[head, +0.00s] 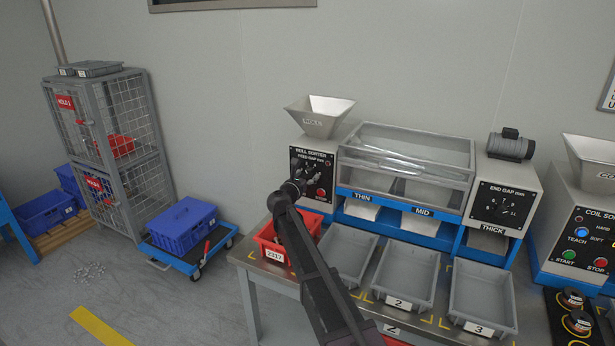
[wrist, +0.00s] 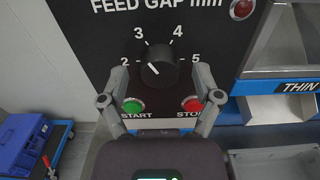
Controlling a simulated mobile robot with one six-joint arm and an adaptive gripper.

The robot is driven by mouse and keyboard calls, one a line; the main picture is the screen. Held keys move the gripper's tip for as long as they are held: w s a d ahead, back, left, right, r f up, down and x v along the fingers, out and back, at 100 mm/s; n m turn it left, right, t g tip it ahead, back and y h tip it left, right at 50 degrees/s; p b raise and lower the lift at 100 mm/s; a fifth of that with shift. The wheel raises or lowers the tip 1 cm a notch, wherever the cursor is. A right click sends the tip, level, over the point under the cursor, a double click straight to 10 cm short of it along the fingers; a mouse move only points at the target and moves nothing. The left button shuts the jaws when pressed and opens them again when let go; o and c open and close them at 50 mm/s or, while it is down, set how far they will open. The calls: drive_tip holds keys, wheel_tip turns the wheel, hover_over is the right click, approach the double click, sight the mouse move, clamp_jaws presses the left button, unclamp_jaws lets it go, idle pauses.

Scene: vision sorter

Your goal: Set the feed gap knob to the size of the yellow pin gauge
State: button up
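The feed gap knob (wrist: 160,68) is a round black knob on the dark panel of the roll sorter (head: 313,172). Numbers 2, 3, 4 and 5 arc around it. My gripper (wrist: 161,80) is open in the wrist view, with one finger on each side of the knob and gaps between. In the head view my gripper (head: 298,184) is in front of the panel and partly hides it. I cannot make out a yellow pin gauge in either view.
Green START (wrist: 134,106) and red STOP (wrist: 193,104) buttons sit just below the knob, close to my fingers. A red bin (head: 268,243) and several grey trays (head: 398,275) stand on the table. A second END GAP panel (head: 500,203) is at the right.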

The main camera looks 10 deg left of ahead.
drive_tip(key=c, duration=0.9)
drive_tip(key=shift+c, duration=0.2)
drive_tip(key=shift+m, duration=0.4)
drive_tip(key=m, duration=1.1)
drive_tip(key=shift+w, duration=0.1)
drive_tip(key=o, duration=1.2)
drive_tip(key=shift+c, duration=0.2)
